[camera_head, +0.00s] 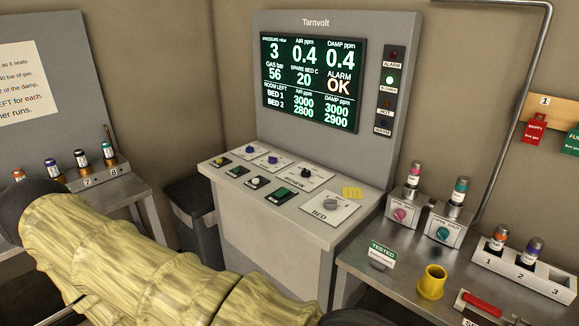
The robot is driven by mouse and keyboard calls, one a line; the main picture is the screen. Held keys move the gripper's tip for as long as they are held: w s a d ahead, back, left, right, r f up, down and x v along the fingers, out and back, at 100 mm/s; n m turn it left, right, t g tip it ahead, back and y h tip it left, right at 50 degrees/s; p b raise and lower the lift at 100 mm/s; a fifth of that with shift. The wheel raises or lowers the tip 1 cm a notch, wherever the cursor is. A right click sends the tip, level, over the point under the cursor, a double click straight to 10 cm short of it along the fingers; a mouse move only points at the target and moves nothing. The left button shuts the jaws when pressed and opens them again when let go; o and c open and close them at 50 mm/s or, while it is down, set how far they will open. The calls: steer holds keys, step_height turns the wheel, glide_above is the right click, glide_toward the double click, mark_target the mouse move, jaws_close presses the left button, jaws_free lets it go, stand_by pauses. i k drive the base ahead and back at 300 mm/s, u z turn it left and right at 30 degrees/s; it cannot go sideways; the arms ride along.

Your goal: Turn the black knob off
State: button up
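The black knob (305,173) sits on a white plate on the sloping top of the grey console (280,225), below the lit screen. The lettering on its plate is too small to read surely, and I cannot tell which way the knob points. A larger grey knob (330,203) on a plate marked BED is in front and to the right of it. My arm, in a pale yellow sleeve, crosses the lower left. My gripper is not in view.
The screen (310,80) reads ALARM OK, beside a column of lamps with a green one lit. Small buttons and switches crowd the console's left. A metal bench at right holds two valve boxes, a yellow cup (432,282) and a vial rack (525,272). A dark bin (192,212) stands left.

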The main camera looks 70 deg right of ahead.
mark_target(305, 172)
steer(key=i, duration=2.4)
steer(key=z, duration=3.2)
